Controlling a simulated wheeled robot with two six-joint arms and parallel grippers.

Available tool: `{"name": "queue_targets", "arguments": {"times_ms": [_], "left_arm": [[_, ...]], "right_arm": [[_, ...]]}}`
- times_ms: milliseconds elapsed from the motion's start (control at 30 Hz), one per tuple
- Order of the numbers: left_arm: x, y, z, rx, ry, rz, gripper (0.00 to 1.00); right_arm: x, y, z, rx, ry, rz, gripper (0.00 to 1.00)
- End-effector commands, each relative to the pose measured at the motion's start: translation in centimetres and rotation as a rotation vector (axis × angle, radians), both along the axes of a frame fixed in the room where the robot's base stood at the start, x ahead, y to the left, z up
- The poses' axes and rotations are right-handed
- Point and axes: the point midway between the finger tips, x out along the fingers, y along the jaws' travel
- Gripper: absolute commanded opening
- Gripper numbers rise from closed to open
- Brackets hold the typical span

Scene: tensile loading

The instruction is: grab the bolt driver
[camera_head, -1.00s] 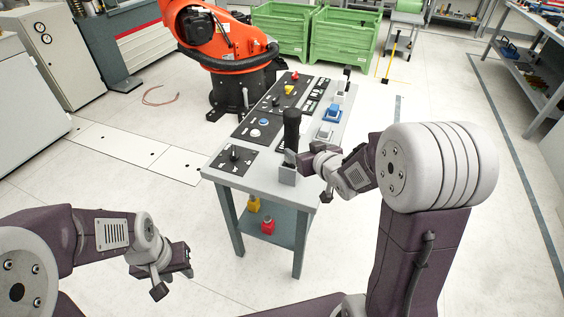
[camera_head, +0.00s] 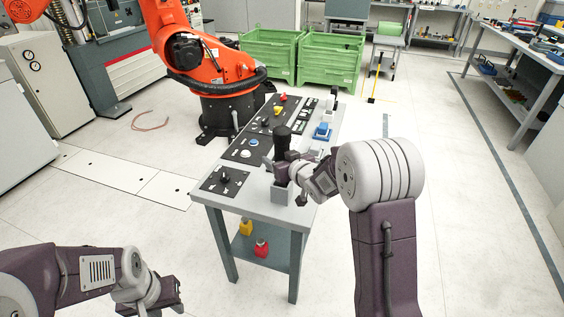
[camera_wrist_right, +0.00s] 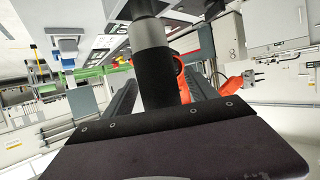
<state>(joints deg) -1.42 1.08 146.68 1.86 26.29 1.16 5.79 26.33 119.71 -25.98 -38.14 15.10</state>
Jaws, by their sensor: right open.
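The bolt driver (camera_head: 282,139) is a dark upright cylinder standing in a grey holder (camera_head: 283,193) at the near right corner of the workbench. In the right wrist view the driver (camera_wrist_right: 156,62) shows a grey band and a black lower grip. My right gripper (camera_head: 284,167) is at the driver's lower part. Its two dark fingers are open in the wrist view (camera_wrist_right: 160,90), with the driver between them and gaps on both sides. My left gripper (camera_head: 165,298) hangs low at the lower left, away from the bench. Its jaw state is unclear.
The workbench (camera_head: 258,208) carries black panels, a knob (camera_head: 224,178) and a blue-and-white part (camera_head: 322,131). An orange robot arm (camera_head: 205,60) and green bins (camera_head: 330,62) stand behind.

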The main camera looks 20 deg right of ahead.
Motion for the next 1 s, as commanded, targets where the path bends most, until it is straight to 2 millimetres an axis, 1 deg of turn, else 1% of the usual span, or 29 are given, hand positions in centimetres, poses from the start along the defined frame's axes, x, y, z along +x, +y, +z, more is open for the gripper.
{"name": "queue_targets", "arguments": {"times_ms": [33,100,267,300,367,400,467,500,533,867,967,1000], "left_arm": [[0.0,0.0,-0.1,0.0,0.0,0.0,0.36],[0.0,0.0,-0.1,0.0,0.0,0.0,0.36],[0.0,0.0,-0.1,0.0,0.0,0.0,0.36],[0.0,0.0,-0.1,0.0,0.0,0.0,0.36],[0.0,0.0,-0.1,0.0,0.0,0.0,0.36],[0.0,0.0,-0.1,0.0,0.0,0.0,0.36],[0.0,0.0,-0.1,0.0,0.0,0.0,0.36],[0.0,0.0,-0.1,0.0,0.0,0.0,0.36],[0.0,0.0,-0.1,0.0,0.0,0.0,0.36],[0.0,0.0,0.0,0.0,0.0,0.0,0.36],[0.0,0.0,0.5,0.0,0.0,0.0,0.36],[0.0,0.0,0.8,0.0,0.0,0.0,0.36]], "right_arm": [[0.5,0.1,-0.3,0.0,0.001,0.001,0.67],[0.9,0.2,-0.4,0.0,0.001,0.0,0.67],[0.9,0.2,-0.3,0.0,0.001,0.0,0.67],[0.9,0.2,-0.3,0.0,0.001,0.0,0.64],[0.9,0.2,-0.3,0.0,0.001,0.0,0.47],[0.9,0.2,-0.3,0.0,0.001,0.0,0.36],[0.9,0.2,-0.4,0.0,0.001,0.0,0.19],[0.9,0.2,-0.4,0.0,0.001,0.0,0.08],[0.9,0.2,-0.4,0.0,0.001,0.0,0.0],[1.0,0.2,0.0,0.0,-0.006,0.0,0.0],[1.0,0.2,1.2,0.0,-0.009,0.001,0.0],[1.0,0.2,2.0,0.0,-0.01,0.002,0.0]]}}
